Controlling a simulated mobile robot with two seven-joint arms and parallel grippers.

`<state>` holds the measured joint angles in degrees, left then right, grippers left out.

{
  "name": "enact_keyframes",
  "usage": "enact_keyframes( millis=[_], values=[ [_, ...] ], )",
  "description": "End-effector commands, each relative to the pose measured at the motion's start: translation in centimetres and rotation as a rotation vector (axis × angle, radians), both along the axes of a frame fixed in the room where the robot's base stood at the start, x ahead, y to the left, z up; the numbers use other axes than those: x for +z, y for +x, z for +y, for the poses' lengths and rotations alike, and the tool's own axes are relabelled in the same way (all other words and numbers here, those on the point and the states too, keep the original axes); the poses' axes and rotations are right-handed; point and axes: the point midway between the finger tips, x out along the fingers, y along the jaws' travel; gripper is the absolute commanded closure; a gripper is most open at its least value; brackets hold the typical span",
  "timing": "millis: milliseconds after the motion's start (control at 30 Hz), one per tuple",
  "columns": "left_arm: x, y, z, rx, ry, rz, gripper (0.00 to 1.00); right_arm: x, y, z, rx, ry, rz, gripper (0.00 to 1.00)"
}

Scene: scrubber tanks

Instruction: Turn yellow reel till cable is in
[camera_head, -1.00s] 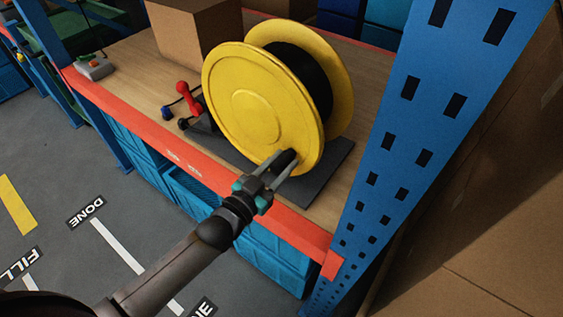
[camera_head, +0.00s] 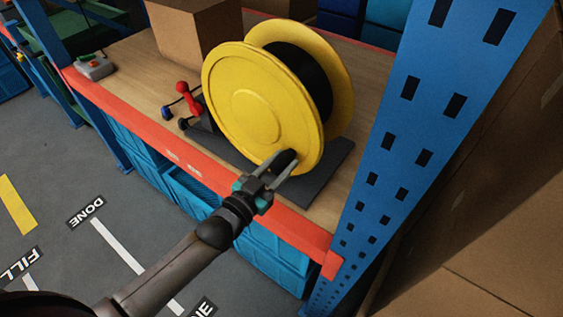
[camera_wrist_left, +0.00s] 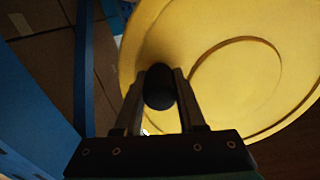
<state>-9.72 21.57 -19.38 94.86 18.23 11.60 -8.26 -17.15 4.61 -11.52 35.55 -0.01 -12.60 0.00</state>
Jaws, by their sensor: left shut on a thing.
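The yellow reel (camera_head: 245,105) stands upright on a dark base plate (camera_head: 325,180) on the wooden shelf. Dark cable (camera_head: 312,75) is wound between its two yellow discs. A black crank knob (camera_head: 286,160) sits at the lower right of the near disc. My left gripper (camera_head: 281,169) is shut on this knob, with one finger on each side of it. In the left wrist view the knob (camera_wrist_left: 159,87) lies between the fingertips, against the yellow disc (camera_wrist_left: 220,65). My right gripper is not in view.
A blue perforated upright (camera_head: 425,130) stands close on the right. The shelf has an orange front beam (camera_head: 140,125), with blue crates (camera_head: 190,195) below. A cardboard box (camera_head: 190,35) stands behind the reel. A grey box with a button (camera_head: 95,67) is at the far left.

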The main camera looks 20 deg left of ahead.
Motion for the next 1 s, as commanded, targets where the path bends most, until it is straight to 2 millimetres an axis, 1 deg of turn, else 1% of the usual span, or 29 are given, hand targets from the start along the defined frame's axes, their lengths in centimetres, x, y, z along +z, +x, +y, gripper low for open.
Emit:
enact_keyframes(
  millis=[267,467,667,1000],
  values=[
    [-0.3,0.0,0.1,0.0,0.019,-0.005,1.0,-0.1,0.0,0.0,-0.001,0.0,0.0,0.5],
    [-1.3,0.2,0.5,0.0,0.097,-0.032,1.0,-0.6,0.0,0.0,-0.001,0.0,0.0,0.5],
    [-2.8,0.6,1.6,0.0,0.242,-0.085,1.0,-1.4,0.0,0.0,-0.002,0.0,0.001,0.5],
    [-5.2,1.5,4.2,0.0,0.545,-0.195,1.0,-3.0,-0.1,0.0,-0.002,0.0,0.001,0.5]
  ],
)
